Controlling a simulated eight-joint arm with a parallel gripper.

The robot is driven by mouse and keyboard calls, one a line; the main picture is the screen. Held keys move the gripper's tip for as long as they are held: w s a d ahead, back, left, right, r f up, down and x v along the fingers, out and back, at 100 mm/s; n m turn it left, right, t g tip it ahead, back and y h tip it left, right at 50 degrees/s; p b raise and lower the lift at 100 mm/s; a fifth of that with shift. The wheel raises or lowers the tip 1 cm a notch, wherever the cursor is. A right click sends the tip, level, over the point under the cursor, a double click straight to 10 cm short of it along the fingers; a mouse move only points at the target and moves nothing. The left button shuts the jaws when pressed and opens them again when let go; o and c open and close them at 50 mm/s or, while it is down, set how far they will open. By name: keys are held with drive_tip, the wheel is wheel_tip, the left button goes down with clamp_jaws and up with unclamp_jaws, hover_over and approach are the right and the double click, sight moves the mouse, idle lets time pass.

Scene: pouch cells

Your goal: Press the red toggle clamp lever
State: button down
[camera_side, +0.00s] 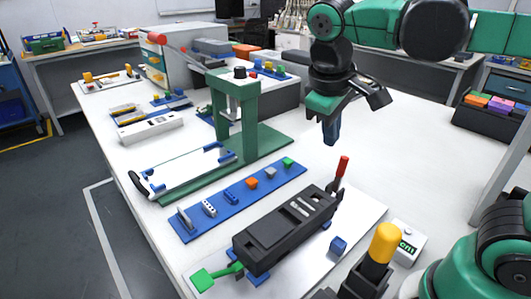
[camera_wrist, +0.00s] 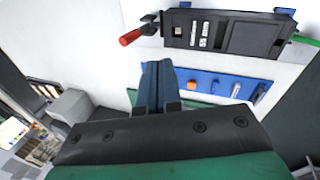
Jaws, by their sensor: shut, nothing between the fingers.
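The red toggle clamp lever (camera_side: 343,166) stands up, slightly tilted, at the far right end of the black fixture (camera_side: 285,228). In the wrist view the red lever (camera_wrist: 131,38) shows up and left of my fingers, beside the black fixture (camera_wrist: 228,33). My gripper (camera_side: 331,137) points down above the table, above and slightly left of the lever in the side view. Its blue fingers (camera_wrist: 157,82) are shut and empty, and look apart from the lever. Much of the clamp's base is hidden or too small to read.
A blue strip (camera_side: 240,201) with several small parts lies beside the fixture. A green press (camera_side: 240,110) with a red-ended arm (camera_side: 155,38) stands behind. A yellow-topped post (camera_side: 384,243) and a white box (camera_side: 408,243) are at front right. The table right of the lever is clear.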

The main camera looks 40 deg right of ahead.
approach(338, 181)
drive_tip(key=a+f, duration=0.2)
drive_tip(key=f, duration=0.1)
drive_tip(key=shift+s+a, duration=0.2)
drive_tip(key=shift+a, duration=0.1)
drive_tip(key=shift+w+d+f, duration=0.1)
drive_tip(key=shift+d+f, duration=0.05)
drive_tip(key=shift+d, duration=0.5)
drive_tip(key=shift+w+d+f, duration=0.1)
drive_tip(key=shift+w+d, duration=0.05)
drive_tip(key=shift+d, duration=0.55)
drive_tip(key=shift+w+d+f, duration=0.1)
drive_tip(key=shift+d+f, duration=0.05)
drive_tip(key=shift+d, duration=0.5)
